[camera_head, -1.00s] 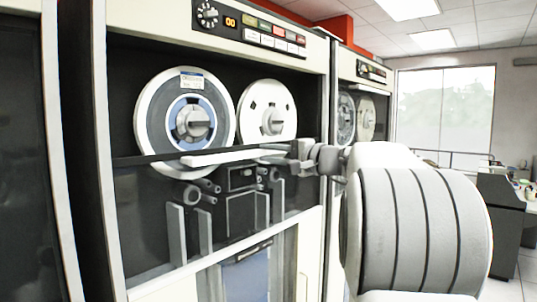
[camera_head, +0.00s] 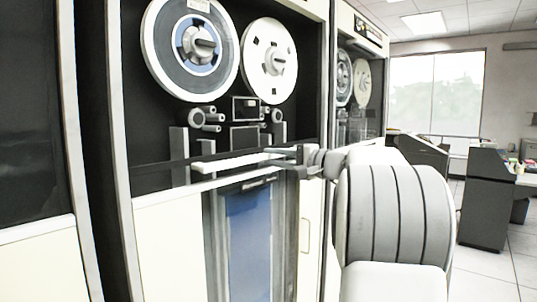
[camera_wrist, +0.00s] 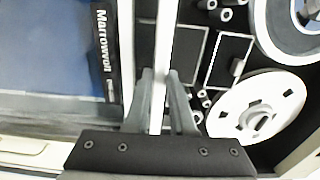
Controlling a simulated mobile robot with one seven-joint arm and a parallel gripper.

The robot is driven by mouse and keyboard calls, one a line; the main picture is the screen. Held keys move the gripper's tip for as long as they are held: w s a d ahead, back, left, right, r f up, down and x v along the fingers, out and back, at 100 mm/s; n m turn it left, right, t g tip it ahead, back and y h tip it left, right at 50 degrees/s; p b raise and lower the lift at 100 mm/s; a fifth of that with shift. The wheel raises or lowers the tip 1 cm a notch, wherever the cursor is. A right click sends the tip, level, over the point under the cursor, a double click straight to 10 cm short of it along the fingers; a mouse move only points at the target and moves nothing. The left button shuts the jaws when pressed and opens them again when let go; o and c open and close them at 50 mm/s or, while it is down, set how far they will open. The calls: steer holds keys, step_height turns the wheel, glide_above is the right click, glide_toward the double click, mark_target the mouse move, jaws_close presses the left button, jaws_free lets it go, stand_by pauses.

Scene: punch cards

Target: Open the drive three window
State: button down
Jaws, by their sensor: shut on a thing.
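The window (camera_head: 228,163) of the near tape drive (camera_head: 165,235) is low in its opening. Its white top bar lies below both reels, near the lower edge of the opening. My gripper (camera_head: 285,159) is shut on this bar toward its right end. In the wrist view the white bar (camera_wrist: 165,35) runs between the two fingers (camera_wrist: 160,85). The left reel (camera_head: 192,45), the white right reel (camera_head: 268,62) and the rollers (camera_head: 205,118) stand uncovered above the bar. I cannot read a drive number.
A second tape drive (camera_head: 352,115) with reels stands just beyond on the right. A dark cabinet (camera_head: 35,130) is close on the left. Desks (camera_head: 485,205) stand at the far right, with open floor (camera_head: 485,265) in front. A blue panel (camera_head: 248,235) shows below the window.

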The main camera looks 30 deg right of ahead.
steer(key=shift+f+b, duration=0.45)
steer(key=shift+f, duration=0.6)
steer(key=c, duration=0.8)
jaws_free()
steer(key=shift+o, duration=0.2)
steer(key=shift+s+r, duration=0.1)
steer(key=p+v, duration=0.2)
steer(key=v, duration=1.5)
steer(key=shift+s+p, duration=0.15)
steer(key=shift+p, duration=0.15)
steer(key=shift+d, duration=0.1)
